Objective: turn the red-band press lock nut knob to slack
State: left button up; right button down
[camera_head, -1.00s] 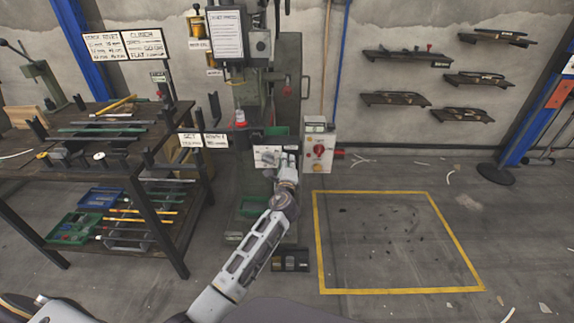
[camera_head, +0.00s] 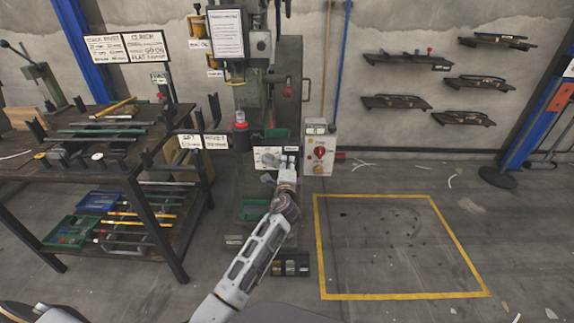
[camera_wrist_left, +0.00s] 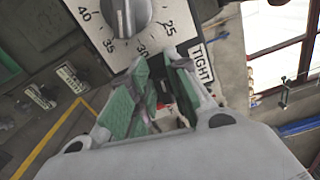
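The dial knob (camera_wrist_left: 125,14) is a dark grey round knob with a pale line, on a white plate numbered from 25 to 40 with a TIGHT label (camera_wrist_left: 201,64). It is at the top of the left wrist view, partly cut off. The white dial plate (camera_head: 267,155) shows on the press front in the head view. My left gripper (camera_wrist_left: 160,62) is open, its green-padded fingers apart with nothing between them, just below and right of the knob. In the head view my left gripper (camera_head: 289,162) is at the plate's right side. My right gripper is out of view.
A control box (camera_head: 319,150) with a red switch is close on the right of the dial plate. A red-capped part (camera_head: 240,119) is above left. The rack table (camera_head: 120,165) stands on the left. The yellow-marked floor area (camera_head: 400,296) on the right is open.

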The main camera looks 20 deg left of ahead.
pick_arm(q)
jog(key=shift+o, duration=1.3)
jog(key=shift+s, duration=0.15)
jog(key=v, duration=0.7)
jog(key=shift+s+d, duration=0.1)
jog(key=shift+f, duration=0.1)
